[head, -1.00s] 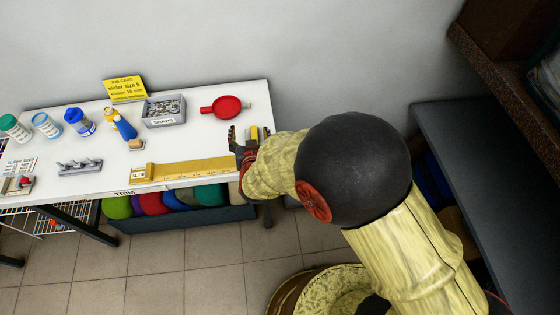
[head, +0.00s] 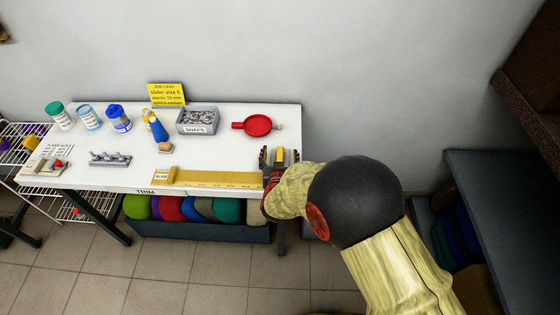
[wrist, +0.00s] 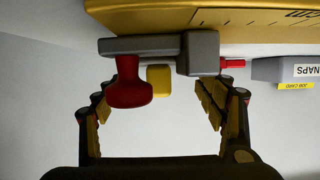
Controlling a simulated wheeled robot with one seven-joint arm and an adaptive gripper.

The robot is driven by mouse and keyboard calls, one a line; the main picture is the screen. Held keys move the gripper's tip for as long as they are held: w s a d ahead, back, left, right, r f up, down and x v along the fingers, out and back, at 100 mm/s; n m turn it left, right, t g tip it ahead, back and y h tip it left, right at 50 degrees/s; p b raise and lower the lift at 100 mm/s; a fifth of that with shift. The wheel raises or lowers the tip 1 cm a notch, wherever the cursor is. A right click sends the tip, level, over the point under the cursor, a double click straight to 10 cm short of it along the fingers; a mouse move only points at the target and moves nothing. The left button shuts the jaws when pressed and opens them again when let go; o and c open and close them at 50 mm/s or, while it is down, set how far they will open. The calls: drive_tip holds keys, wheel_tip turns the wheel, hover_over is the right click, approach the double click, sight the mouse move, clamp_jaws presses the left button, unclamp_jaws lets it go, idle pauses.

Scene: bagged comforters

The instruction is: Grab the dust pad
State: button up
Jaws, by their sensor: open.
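Nothing in view is labelled as the dust pad, and I cannot tell for sure which thing it is. A round red thing (head: 257,125) with short stubs lies on the white table at the back right. A small tan block (head: 165,147) lies by the blue and yellow bottle. My gripper (head: 279,157) is open at the table's right end, beside the end of the yellow ruler (head: 215,179). In the wrist view, a red knob (wrist: 129,88) on a grey bar (wrist: 140,45) and a yellow block (wrist: 159,78) appear between the open fingers; contact is not visible.
Coloured rolls (head: 170,208) fill a bin below. A dark bench (head: 505,190) stands at the right.

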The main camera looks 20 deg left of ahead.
drive_tip(key=shift+r, duration=0.1)
drive_tip(key=c, duration=1.7)
